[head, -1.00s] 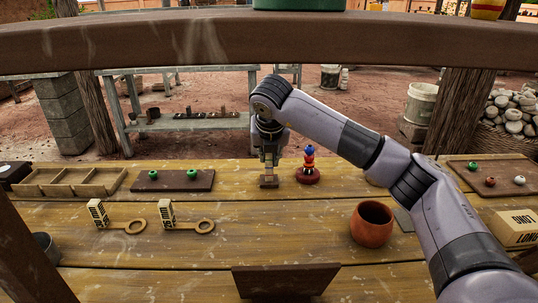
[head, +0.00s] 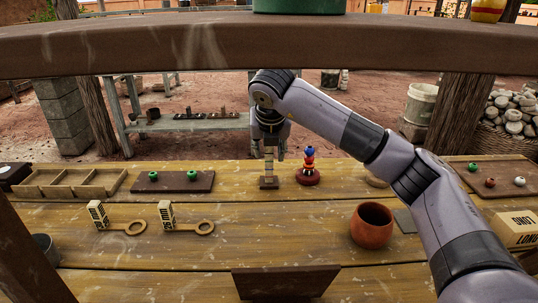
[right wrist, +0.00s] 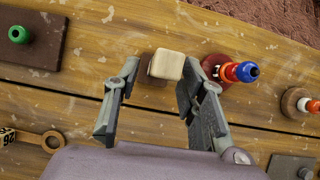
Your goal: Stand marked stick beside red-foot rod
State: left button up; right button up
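A pale stick (head: 269,163) with faint bands stands upright on a small dark square foot (head: 269,183) on the wooden table. Its pale square top (right wrist: 166,64) shows in the right wrist view. Just right of it stands the red-foot rod (head: 308,167), with red, white and blue parts on a round red foot; it also shows in the right wrist view (right wrist: 233,71). The two stand apart, with a small gap. My right gripper (head: 269,150) is above the stick's foot at its upper part. Its fingers (right wrist: 157,85) are spread, with clear space beside the stick. My left gripper is not in view.
A dark board with green beads (head: 172,182) and a divided wooden tray (head: 72,192) lie left. Two tagged rings (head: 204,227) lie nearer. A clay pot (head: 372,225) stands right, before a bead board (head: 500,178). A dark panel (head: 286,281) stands at the front.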

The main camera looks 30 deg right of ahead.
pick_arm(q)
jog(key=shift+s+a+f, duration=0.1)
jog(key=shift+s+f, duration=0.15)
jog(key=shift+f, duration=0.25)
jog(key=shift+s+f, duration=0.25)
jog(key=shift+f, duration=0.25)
pick_arm(e)
jog(key=v, duration=0.9)
